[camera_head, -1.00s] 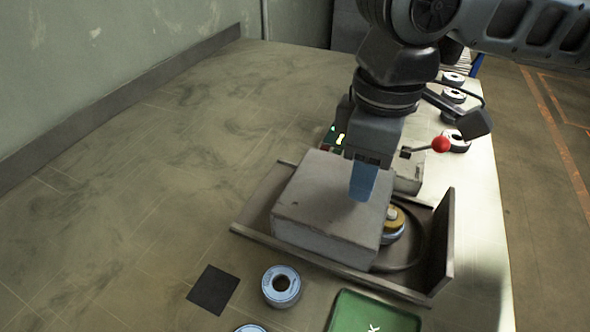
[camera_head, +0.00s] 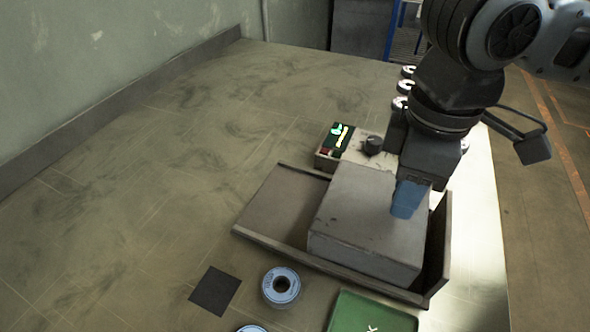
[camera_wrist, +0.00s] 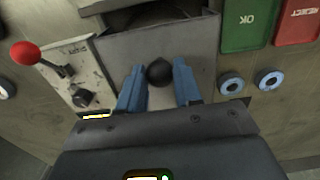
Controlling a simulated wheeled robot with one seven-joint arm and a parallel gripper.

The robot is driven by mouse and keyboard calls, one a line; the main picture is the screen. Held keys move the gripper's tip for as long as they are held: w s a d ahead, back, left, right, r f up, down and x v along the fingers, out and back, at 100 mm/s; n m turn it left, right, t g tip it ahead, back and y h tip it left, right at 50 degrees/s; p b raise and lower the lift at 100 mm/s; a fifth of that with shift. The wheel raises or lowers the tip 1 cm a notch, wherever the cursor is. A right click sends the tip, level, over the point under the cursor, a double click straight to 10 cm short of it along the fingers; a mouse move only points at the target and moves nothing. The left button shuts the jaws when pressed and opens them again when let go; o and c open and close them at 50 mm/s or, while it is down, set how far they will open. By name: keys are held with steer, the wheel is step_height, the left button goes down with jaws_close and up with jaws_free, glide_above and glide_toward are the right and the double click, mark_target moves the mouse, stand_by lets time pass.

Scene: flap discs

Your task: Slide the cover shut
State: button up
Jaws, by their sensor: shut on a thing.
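The cover (camera_head: 358,225) is a grey box on a railed base (camera_head: 272,215), standing at its right end near the upright end plate (camera_head: 440,250). A narrow dark gap shows beside the plate; I cannot tell whether they touch anywhere. The flap disc seen earlier is hidden. My gripper (camera_head: 407,208) is over the right part of the cover. In the wrist view its blue fingers (camera_wrist: 159,82) are on both sides of a dark round knob (camera_wrist: 159,72) on the cover (camera_wrist: 118,55), shut on it. In the head view the fingers hide the knob.
A control box (camera_head: 372,160) with lit display stands behind the base; its red-balled lever (camera_wrist: 25,53) shows in the wrist view. Ringed discs (camera_head: 281,286) and a green tray (camera_head: 372,312) lie in front. More discs (camera_head: 405,87) stand behind. The table's left is clear.

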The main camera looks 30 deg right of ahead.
steer(key=shift+s+d+r+p, duration=0.2)
steer(key=shift+s+d+p, duration=0.55)
steer(key=shift+p, duration=1.6)
steer(key=o, duration=0.8)
steer(key=shift+f, duration=0.2)
steer(key=shift+r, duration=0.1)
step_height(320, 180, up, 8)
steer(key=p, duration=0.7)
steer(key=shift+a, duration=0.1)
